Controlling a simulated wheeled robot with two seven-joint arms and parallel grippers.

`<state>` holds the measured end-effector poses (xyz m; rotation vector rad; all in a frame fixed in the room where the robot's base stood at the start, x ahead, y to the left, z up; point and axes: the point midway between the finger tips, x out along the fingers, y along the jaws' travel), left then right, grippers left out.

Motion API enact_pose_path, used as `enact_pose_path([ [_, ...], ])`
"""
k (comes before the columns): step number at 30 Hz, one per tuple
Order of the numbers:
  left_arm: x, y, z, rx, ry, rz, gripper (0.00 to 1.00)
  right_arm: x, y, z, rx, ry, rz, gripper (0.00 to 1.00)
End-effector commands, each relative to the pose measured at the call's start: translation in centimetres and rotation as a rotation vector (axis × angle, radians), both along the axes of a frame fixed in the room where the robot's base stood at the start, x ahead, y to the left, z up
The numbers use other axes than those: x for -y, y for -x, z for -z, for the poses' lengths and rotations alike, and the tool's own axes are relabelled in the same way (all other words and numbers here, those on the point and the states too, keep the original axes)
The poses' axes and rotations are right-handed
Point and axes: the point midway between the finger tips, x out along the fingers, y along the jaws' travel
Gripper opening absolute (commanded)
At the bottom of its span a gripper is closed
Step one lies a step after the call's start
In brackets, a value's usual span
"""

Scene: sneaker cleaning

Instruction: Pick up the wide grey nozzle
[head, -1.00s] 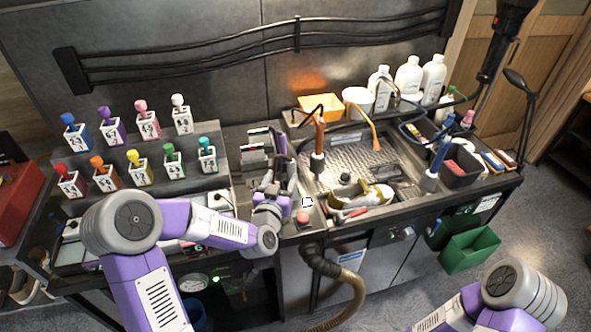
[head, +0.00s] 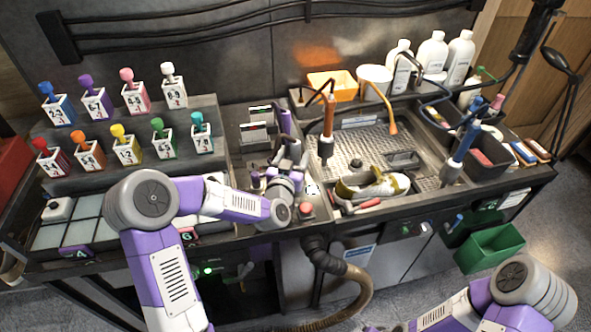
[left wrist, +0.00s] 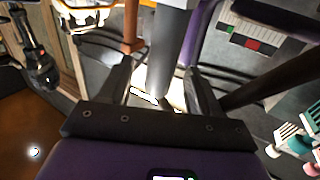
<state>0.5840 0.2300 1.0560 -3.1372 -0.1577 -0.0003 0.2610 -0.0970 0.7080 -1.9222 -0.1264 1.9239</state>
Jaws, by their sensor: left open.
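A wide grey cylinder, which looks like the wide grey nozzle (left wrist: 170,48), stands between the two dark fingers of my left gripper (left wrist: 160,92) in the left wrist view. The fingers are apart, one on each side of it, with no clear contact visible. Its far end runs out of the top of that view. In the head view my left gripper (head: 288,158) is over the middle of the bench, and the nozzle is hard to make out among the gripper parts. My right arm shows at the bottom right; its gripper is out of view.
A purple upright piece (head: 286,121) stands just behind the left gripper. To the right are an orange-handled tool (head: 328,125), a sneaker (head: 372,187) and a metal grate tray (head: 350,150). Several numbered colour bottles stand on the left rack (head: 82,165).

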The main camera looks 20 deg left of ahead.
Motion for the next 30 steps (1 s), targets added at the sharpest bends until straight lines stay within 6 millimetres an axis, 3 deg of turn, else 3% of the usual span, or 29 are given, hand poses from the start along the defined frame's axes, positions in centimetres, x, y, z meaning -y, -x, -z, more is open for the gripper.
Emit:
enact_pose_path([
  [9,-0.5,-3.9,0.4,-0.001,0.002,-0.001,0.63,0.0,0.0,0.0,0.000,0.000,0.000,0.00],
  [19,-0.5,-4.4,0.3,-0.001,0.001,0.000,0.62,0.0,0.0,0.0,0.000,0.000,0.000,0.00],
  [30,-0.5,-4.4,0.3,-0.001,0.000,0.000,0.05,0.0,0.0,0.0,0.000,0.000,0.000,0.00],
])
